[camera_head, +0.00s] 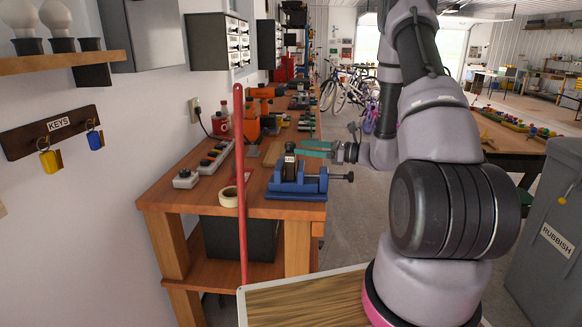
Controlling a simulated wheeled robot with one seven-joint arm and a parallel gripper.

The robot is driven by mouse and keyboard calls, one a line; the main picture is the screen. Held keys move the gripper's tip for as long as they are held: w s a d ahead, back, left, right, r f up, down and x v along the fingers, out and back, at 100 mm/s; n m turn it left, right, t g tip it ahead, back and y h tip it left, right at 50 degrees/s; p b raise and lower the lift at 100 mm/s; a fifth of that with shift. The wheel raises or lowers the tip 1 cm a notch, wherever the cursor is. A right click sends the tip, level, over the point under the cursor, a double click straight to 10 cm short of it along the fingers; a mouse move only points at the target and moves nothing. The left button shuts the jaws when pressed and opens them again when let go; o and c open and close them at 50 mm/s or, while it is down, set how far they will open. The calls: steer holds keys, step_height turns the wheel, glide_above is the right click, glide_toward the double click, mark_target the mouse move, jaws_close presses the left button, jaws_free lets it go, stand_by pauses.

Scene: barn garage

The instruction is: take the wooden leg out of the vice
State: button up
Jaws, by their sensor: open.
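A blue vice (301,187) stands at the near end of the wooden workbench, with its dark handle pointing right. A dark upright piece (289,165) with a pale top stands at its jaws; it is too small to tell whether this is the wooden leg. My gripper (304,148) reaches in from the right with its teal fingers pointing left. The fingers are apart and hold nothing that I can see. In the picture they lie just above and right of the upright piece; I cannot tell how far behind or above it they are.
The workbench (170,199) also holds a tape roll (229,197), a row of small boxes (186,179) and orange tools (251,120). A red pole (240,185) stands in front of the bench. A grey rubbish bin (548,240) stands at right.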

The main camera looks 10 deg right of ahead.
mark_target(290, 143)
steer(key=x, duration=0.5)
steer(key=shift+w+a, duration=0.2)
steer(key=shift+w, duration=0.15)
jaws_close()
